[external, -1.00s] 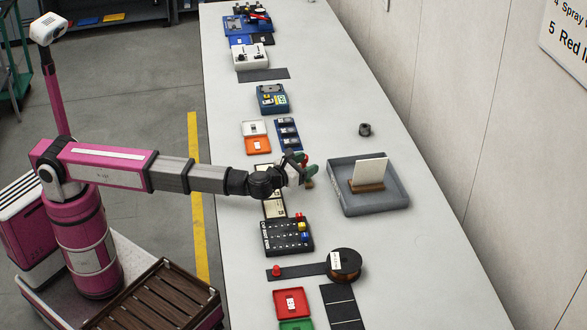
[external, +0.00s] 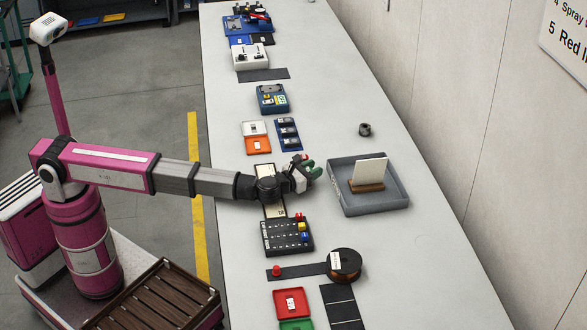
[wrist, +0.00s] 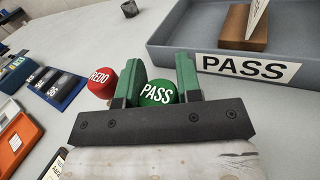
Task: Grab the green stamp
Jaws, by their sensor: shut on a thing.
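The green stamp (wrist: 157,95) has a round top marked PASS. In the wrist view it sits between the two green fingers of my gripper (wrist: 160,80), which is shut on it. In the external view my gripper (external: 306,172) is over the bench, left of the grey tray, and hides most of the stamps. The lower part of the green stamp is hidden.
The grey tray (wrist: 180,50) labelled PASS, holding a card in a wooden block (external: 367,187), is close on the right. Small blue (external: 288,134) and orange (external: 258,145) trays lie behind.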

